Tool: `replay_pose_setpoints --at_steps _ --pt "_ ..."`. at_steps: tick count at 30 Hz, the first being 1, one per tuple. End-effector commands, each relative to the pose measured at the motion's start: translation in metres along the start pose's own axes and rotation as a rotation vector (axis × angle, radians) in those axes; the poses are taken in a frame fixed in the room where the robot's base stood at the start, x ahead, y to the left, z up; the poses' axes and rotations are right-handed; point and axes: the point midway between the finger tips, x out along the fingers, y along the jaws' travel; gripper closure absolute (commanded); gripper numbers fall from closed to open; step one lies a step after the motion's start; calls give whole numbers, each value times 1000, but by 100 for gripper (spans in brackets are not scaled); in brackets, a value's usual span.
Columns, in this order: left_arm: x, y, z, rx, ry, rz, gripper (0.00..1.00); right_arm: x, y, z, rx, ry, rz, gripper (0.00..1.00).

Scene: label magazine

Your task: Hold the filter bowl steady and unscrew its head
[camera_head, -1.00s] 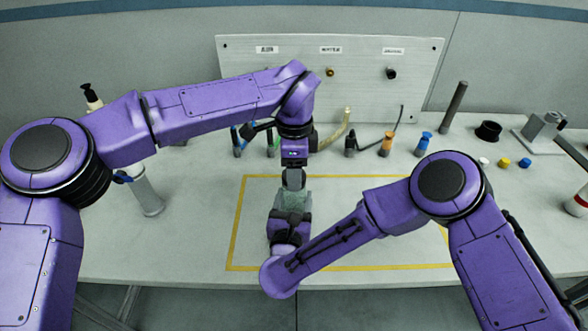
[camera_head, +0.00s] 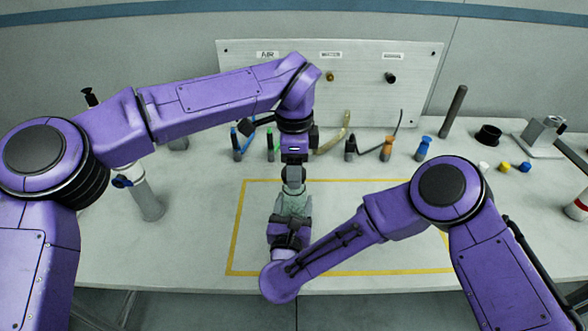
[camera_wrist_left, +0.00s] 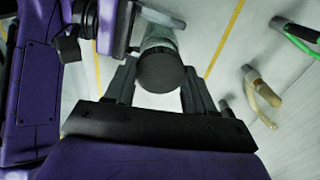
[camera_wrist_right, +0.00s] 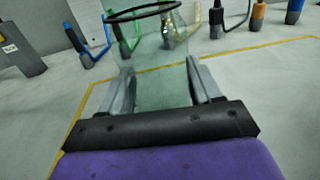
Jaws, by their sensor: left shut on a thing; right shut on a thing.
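The clear greenish filter bowl (camera_head: 293,204) stands upright inside the yellow outline on the bench. My right gripper (camera_wrist_right: 165,88) is shut on it from the near side, a finger on each side of the clear wall. My left gripper (camera_wrist_left: 158,88) is shut on the head, pointing down from above. A thin black ring (camera_wrist_right: 145,13) shows above the bowl. I cannot tell whether head and bowl still touch.
A white panel (camera_head: 350,100) with labelled fittings stands at the back. Several hose ends and coloured connectors, such as an orange one (camera_head: 387,149), stand before it. A grey cylinder (camera_head: 147,200) stands at the left. The outlined area right of the bowl is partly bare.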

Motion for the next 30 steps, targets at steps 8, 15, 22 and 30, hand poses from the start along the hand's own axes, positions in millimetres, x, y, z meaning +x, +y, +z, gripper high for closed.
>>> replay_pose_setpoints --at_steps 8,15,22,30 --pt "-1 0 0 0 0 0 82 0 0 0 0 -1 0 100" --pt "-29 0 0 -1 0 -4 82 0 0 0 0 -1 0 100" --pt "-40 0 0 0 0 0 82 0 0 0 0 -1 0 100" --pt "-40 0 0 0 0 0 82 0 0 0 0 -1 0 7"
